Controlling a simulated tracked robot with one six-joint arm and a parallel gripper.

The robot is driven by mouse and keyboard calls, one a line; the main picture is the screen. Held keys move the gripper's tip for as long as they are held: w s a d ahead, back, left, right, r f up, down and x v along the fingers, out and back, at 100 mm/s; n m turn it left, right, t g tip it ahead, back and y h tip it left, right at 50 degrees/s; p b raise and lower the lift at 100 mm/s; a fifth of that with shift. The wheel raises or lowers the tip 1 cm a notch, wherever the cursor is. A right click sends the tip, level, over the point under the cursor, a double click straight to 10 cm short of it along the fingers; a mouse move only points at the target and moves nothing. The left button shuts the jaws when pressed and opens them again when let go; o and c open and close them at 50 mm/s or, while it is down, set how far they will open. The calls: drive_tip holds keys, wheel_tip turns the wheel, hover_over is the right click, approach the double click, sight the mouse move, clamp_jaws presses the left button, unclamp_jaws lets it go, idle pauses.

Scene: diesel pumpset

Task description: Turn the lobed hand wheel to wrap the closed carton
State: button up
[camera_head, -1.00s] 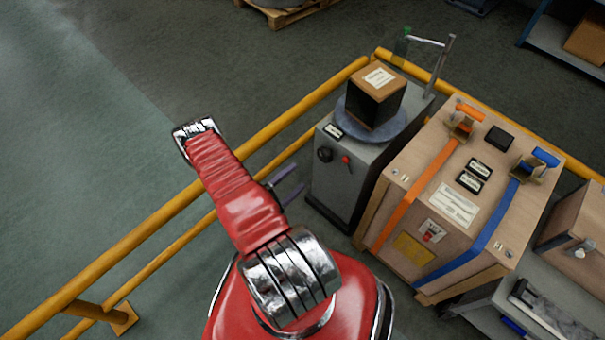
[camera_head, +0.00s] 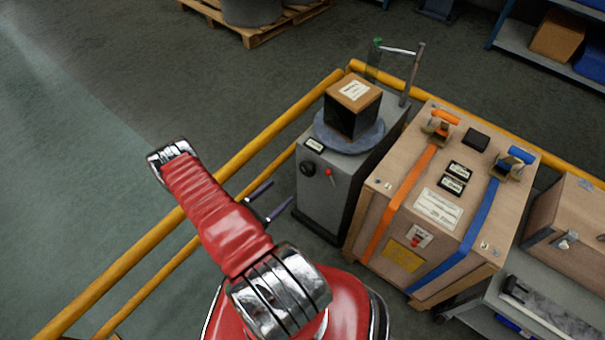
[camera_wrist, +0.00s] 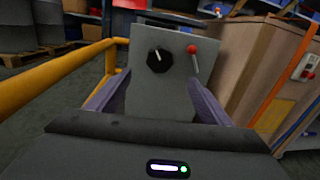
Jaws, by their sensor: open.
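The lobed hand wheel (camera_wrist: 159,61) is a black knob with a pale mark on the front of a grey cabinet (camera_wrist: 172,100). It also shows in the head view (camera_head: 307,168). The carton (camera_head: 353,92), brown on top with dark sides, sits on a round grey turntable (camera_head: 338,139) on the cabinet. My gripper (camera_head: 282,190) is open and empty, in front of the cabinet face and apart from the wheel. In the wrist view its two fingers (camera_wrist: 155,92) spread below and either side of the wheel.
A red-knobbed lever (camera_wrist: 193,50) is just right of the wheel. A yellow rail (camera_head: 240,160) runs left of the cabinet. A strapped wooden crate (camera_head: 450,205) stands close on the right. A post with a bar (camera_head: 413,75) rises behind the carton.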

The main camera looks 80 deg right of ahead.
sight(305, 171)
drive_tip(key=shift+n, duration=0.4)
drive_tip(key=shift+x, duration=6.9)
drive_tip(key=c, duration=1)
